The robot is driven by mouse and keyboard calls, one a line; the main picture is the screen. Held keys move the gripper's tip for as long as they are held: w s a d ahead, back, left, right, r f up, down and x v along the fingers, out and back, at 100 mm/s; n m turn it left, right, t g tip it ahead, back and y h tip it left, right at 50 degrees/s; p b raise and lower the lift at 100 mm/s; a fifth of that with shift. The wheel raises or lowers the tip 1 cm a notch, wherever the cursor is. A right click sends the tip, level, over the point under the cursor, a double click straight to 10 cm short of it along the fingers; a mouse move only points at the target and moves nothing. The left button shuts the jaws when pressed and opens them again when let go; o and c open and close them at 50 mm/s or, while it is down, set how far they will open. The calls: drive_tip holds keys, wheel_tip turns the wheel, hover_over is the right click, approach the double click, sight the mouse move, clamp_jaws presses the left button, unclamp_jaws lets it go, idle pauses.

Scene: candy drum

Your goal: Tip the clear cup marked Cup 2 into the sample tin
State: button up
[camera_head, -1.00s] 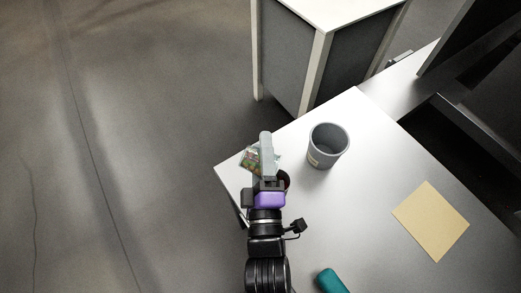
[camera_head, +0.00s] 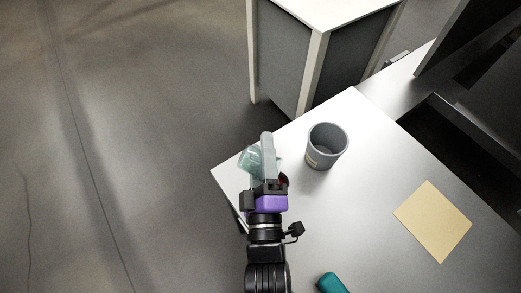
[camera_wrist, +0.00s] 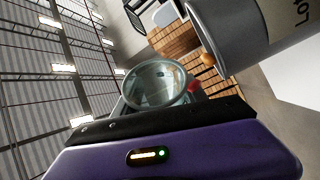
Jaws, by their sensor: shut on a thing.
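My gripper (camera_head: 266,148) is shut on the clear cup (camera_head: 249,160), over the left corner of the white table. The cup is tilted and shows pale, see-through sides; its marking cannot be read. In the wrist view the cup's round end (camera_wrist: 155,85) looks clear, with no candy plainly visible inside. The grey tin (camera_head: 327,146), apparently the sample tin, stands upright and open to the right of my gripper, apart from it. Its label and wall fill the upper right of the wrist view (camera_wrist: 228,35). The visible part of its inside looks bare in the head view.
A small orange ball (camera_wrist: 208,60) shows against the tin's edge, and a red thing (camera_wrist: 192,88) beside the cup. A tan sheet (camera_head: 432,221) and a teal object (camera_head: 331,283) lie on the table (camera_head: 365,200). A grey cabinet (camera_head: 290,62) stands behind.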

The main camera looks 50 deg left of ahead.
idle(0.3)
drive_tip(key=p, duration=0.1)
drive_tip(key=r+p, duration=0.1)
drive_tip(key=shift+s+a+n+g+p, duration=0.1)
drive_tip(key=shift+a+n+g+p, duration=0.05)
drive_tip(key=shift+n+g+p, duration=0.2)
drive_tip(key=shift+n+p, duration=0.35)
drive_tip(key=shift+p, duration=0.25)
drive_tip(key=n+p, duration=0.1)
drive_tip(key=p, duration=0.2)
drive_tip(key=n+g+h+p, duration=0.1)
drive_tip(key=n+p, duration=0.1)
drive_tip(key=p, duration=0.1)
drive_tip(key=a+n+p, duration=0.1)
drive_tip(key=p, duration=0.2)
drive_tip(key=shift+s+a+r+n+h, duration=0.1)
drive_tip(key=shift+s+r+n+h, duration=0.2)
drive_tip(key=shift+s+r, duration=0.05)
drive_tip(key=shift+n+g+p, duration=0.25)
drive_tip(key=shift+n+p, duration=0.1)
drive_tip(key=shift+n, duration=0.05)
drive_tip(key=shift+a+f, duration=0.1)
drive_tip(key=shift+f, duration=0.25)
drive_tip(key=shift+h, duration=0.3)
